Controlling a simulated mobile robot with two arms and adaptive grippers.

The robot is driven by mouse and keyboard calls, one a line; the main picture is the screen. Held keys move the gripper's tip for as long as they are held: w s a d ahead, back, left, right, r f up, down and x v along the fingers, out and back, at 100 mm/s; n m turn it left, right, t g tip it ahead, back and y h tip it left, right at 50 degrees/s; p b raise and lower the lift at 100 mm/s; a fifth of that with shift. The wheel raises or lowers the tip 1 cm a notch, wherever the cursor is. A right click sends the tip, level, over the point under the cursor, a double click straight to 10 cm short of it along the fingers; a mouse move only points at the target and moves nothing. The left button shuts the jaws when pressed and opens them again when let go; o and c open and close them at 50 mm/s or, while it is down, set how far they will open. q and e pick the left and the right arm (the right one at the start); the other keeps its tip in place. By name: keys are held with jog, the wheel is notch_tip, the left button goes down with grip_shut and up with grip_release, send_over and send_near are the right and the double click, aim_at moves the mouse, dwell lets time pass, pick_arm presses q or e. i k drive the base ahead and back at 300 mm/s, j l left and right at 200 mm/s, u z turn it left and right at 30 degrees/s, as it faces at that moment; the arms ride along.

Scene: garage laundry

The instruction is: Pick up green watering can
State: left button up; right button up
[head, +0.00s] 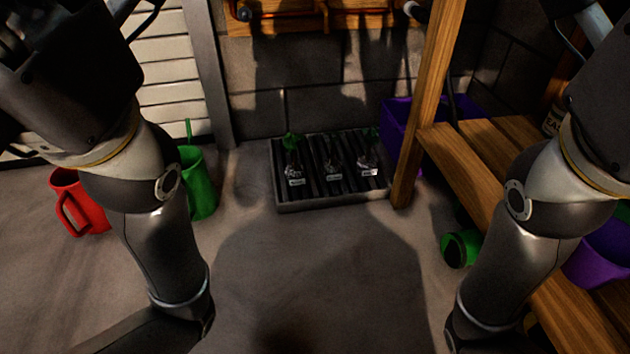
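A green can (200,185) with a thin upright green piece stands on the floor at the left, against the wall side. My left arm hides part of it, so I cannot tell its full shape. A second green object (460,248) with a round dark opening lies on the floor by the wooden shelf at the right, partly hidden by the shelf and my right arm. I cannot tell which of the two is the watering can. Both my arms run out of the bottom of the head view, and neither gripper shows.
A red jug-like can (82,205) stands left of the green can. A dark tray (330,200) with small plants lies at the back wall. A wooden shelf (455,160) with purple bins (398,118) fills the right. The middle floor is clear.

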aim_at(203, 200)
jog(key=i+j+u, duration=0.1)
jog(key=u, duration=0.9)
